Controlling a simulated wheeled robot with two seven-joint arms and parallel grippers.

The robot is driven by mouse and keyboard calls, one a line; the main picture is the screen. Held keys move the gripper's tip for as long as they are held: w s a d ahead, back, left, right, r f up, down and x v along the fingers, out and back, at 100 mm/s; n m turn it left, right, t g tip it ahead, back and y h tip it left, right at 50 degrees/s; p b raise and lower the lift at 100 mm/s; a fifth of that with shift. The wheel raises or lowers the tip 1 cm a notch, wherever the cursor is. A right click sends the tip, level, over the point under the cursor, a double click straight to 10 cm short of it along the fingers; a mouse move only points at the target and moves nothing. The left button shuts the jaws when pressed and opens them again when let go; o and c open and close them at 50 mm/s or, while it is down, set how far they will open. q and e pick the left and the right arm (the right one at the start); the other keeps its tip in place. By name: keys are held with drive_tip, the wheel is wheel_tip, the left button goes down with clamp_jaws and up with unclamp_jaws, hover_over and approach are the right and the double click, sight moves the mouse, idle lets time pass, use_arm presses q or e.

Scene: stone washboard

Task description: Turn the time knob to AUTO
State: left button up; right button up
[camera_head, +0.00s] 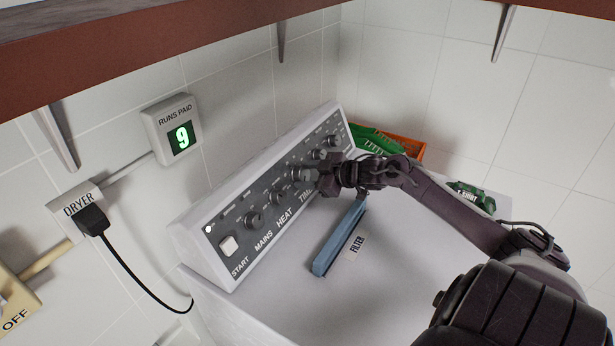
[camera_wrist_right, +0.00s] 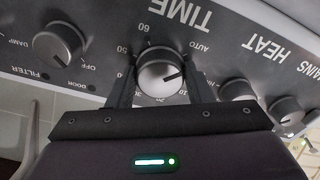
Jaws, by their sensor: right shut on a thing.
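The dryer's control panel (camera_head: 240,211) slopes along the wall in the head view. That view is upside down. My left gripper is not in view.
The HEAT knob (camera_wrist_right: 237,90) is close beside a finger. The MAINS knob (camera_head: 254,220) and white START button (camera_head: 229,245) are farther left. A blue filter handle (camera_head: 340,238) lies on the dryer top (camera_head: 290,290). An orange crate (camera_head: 407,144) stands behind. A shelf (camera_head: 150,50) hangs above.

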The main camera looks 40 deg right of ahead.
drive_tip(key=shift+n, duration=0.5)
drive_tip(key=o, duration=1)
drive_tip(key=v, duration=0.8)
drive_tip(key=shift+w, duration=0.1)
